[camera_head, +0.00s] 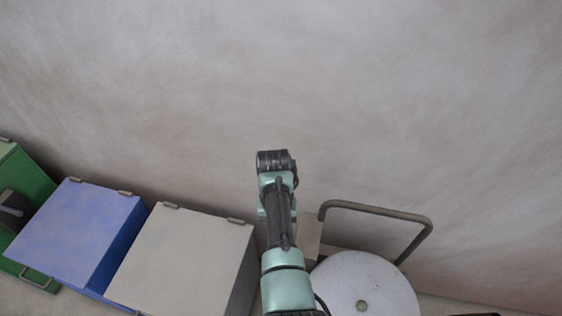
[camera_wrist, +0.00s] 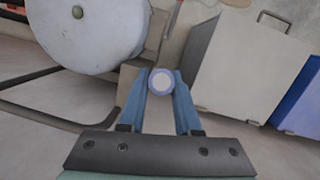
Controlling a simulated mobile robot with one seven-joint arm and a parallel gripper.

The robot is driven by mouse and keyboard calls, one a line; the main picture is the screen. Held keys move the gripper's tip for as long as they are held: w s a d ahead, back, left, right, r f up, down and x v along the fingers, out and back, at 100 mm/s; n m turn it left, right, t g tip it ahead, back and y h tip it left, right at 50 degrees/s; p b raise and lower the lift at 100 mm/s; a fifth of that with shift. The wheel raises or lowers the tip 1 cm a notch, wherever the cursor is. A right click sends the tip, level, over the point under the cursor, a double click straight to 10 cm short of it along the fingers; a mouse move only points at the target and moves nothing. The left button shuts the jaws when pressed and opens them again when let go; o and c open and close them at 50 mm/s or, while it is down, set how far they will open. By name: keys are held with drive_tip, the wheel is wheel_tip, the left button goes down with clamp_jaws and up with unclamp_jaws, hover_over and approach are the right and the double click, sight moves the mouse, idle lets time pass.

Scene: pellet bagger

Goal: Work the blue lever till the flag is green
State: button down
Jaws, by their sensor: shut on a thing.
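My gripper (camera_wrist: 162,88) shows in the wrist view, with its two blue fingers on either side of a round end with a blue rim and pale centre. I take this to be the end of the blue lever (camera_wrist: 161,81); the rest of its length is hidden or foreshortened. The fingers are shut on it. In the head view my own arm hides the gripper and lever. I cannot make out the flag or its colour in either view.
A round whitish drum top (camera_head: 362,287) with a bent grey bar (camera_head: 376,209) is right of my arm. A grey box (camera_head: 183,262), a blue box (camera_head: 75,232) and a green box (camera_head: 30,183) stand to the left. A plain wall (camera_head: 400,110) fills the background.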

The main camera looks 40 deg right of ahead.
drive_tip(key=shift+w+d, duration=0.15)
drive_tip(key=shift+d, duration=0.1)
drive_tip(key=c, duration=0.6)
unclamp_jaws()
drive_tip(key=shift+r, duration=0.1)
wheel_tip(320, 180, up, 13)
drive_tip(key=w+p, duration=0.2)
drive_tip(key=shift+w+d+f, duration=0.2)
drive_tip(key=shift+d, duration=0.25)
